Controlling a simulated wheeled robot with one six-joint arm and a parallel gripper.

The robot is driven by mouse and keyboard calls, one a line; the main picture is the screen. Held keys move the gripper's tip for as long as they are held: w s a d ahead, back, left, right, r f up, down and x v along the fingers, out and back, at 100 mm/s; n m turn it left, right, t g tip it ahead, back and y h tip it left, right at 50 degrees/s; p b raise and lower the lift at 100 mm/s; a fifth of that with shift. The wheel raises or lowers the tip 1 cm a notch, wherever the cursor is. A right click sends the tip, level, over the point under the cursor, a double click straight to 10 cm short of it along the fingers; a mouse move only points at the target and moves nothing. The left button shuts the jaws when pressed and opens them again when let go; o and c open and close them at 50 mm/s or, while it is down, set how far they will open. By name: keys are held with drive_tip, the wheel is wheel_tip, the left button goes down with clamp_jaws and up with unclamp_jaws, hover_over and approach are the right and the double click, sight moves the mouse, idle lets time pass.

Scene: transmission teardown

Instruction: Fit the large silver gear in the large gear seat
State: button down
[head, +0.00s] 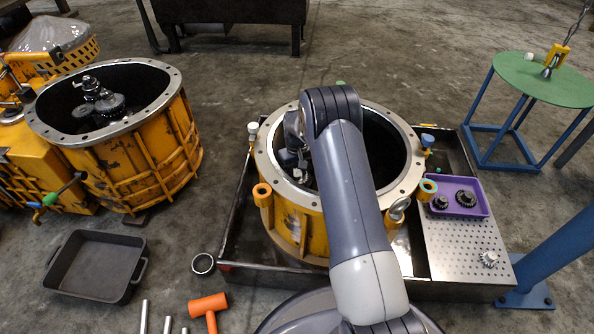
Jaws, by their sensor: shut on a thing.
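My gripper (301,172) reaches down inside the open yellow housing (295,222), near the left inner wall. It is shut on a silvery part, which I take to be the large silver gear; my arm and the dark interior hide most of it. The large gear seat cannot be made out; my forearm covers much of the opening. A small silver toothed gear (489,258) lies on the perforated metal plate (455,238) at right, apart from my gripper.
A purple tray (470,184) with two dark gears sits right of the housing. A second yellow housing (150,150) with gears inside stands at left. A black pan (95,265), a dark ring (203,263) and an orange mallet (208,305) lie on the floor. A green-topped table (545,85) stands at right.

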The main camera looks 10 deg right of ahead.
drive_tip(key=c, duration=0.9)
unclamp_jaws()
drive_tip(key=shift+c, duration=0.2)
wheel_tip(320, 180, up, 11)
drive_tip(key=p, duration=0.4)
drive_tip(key=shift+f, duration=0.15)
